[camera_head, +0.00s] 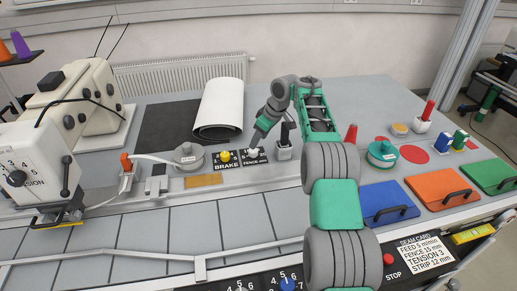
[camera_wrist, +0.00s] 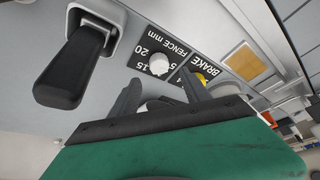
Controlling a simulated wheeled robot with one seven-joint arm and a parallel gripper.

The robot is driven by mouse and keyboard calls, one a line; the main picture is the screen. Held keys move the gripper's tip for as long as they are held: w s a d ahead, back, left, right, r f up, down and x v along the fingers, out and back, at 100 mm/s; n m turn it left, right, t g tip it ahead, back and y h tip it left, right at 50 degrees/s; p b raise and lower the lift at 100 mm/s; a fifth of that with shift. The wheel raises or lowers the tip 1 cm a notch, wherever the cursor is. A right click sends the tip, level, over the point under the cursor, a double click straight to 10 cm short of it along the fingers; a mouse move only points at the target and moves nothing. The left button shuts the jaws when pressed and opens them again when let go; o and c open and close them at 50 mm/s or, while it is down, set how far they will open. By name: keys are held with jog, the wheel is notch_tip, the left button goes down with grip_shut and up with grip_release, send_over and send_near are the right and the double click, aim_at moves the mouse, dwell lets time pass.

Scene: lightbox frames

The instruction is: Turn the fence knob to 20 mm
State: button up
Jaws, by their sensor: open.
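The fence knob (camera_wrist: 159,63) is a small white knob on a black plate marked FENCE mm, with 20 and 15 readable beside it in the wrist view. Its pointer is too small to read. In the head view the FENCE plate (camera_head: 256,161) lies right of the BRAKE plate, and my gripper partly covers the knob. My gripper (camera_wrist: 160,90) is open, its two dark fingers apart and pointing towards the knob, with nothing seen between them touching it. My gripper (camera_head: 256,143) comes down just above the plate in the head view.
A yellow brake knob (camera_head: 225,156) sits close left of the plate. A black-handled lever (camera_head: 285,137) stands close right; its handle (camera_wrist: 75,65) looms large in the wrist view. A rolled white sheet (camera_head: 219,108) lies behind. The seam card (camera_head: 424,254) reads FENCE 15 mm.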

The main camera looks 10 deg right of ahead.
aim_at(253, 153)
jog(key=x, duration=0.6)
jog(key=shift+w+f, duration=0.1)
jog(key=shift+f, duration=0.15)
jog(key=shift+c, duration=0.3)
grip_shut()
